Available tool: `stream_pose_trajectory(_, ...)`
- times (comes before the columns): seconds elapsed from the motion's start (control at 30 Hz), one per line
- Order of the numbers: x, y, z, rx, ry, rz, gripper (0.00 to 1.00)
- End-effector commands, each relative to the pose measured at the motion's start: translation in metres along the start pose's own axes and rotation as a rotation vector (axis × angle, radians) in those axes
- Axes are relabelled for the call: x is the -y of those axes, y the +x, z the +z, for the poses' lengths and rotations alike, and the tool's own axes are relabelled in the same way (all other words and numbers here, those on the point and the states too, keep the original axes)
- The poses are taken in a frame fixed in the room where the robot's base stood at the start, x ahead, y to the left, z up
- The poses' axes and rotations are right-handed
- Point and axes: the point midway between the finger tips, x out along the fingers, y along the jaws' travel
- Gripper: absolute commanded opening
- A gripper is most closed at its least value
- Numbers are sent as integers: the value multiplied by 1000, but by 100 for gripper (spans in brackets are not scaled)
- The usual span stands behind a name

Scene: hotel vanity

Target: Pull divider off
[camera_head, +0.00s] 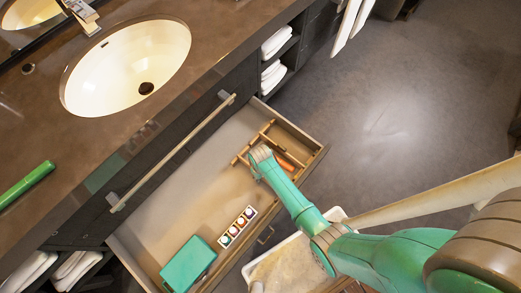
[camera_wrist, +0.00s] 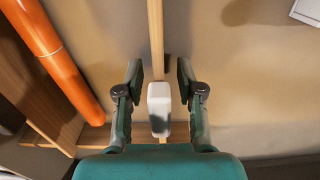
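The wooden divider (camera_head: 254,143) stands in the open drawer (camera_head: 187,187), toward its right end. In the wrist view its light wooden strip (camera_wrist: 156,40) runs from the top edge down between my fingers. A small white block (camera_wrist: 159,100) sits on or over the strip; how it is attached I cannot tell. My gripper (camera_wrist: 160,78) is open, with one finger on each side of the strip and a gap on both sides. In the head view my gripper (camera_head: 259,158) is over the divider and hides part of it.
An orange cylinder (camera_wrist: 58,55) lies left of the strip in the wrist view. The drawer also holds a teal box (camera_head: 188,263) and a tray of small round items (camera_head: 236,228). The drawer's middle is bare. A white-rimmed bin (camera_head: 268,259) stands beside the drawer.

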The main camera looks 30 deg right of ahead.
Motion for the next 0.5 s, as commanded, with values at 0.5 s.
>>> stream_pose_trajectory(0.5,0,1,0,0,0,0,0)
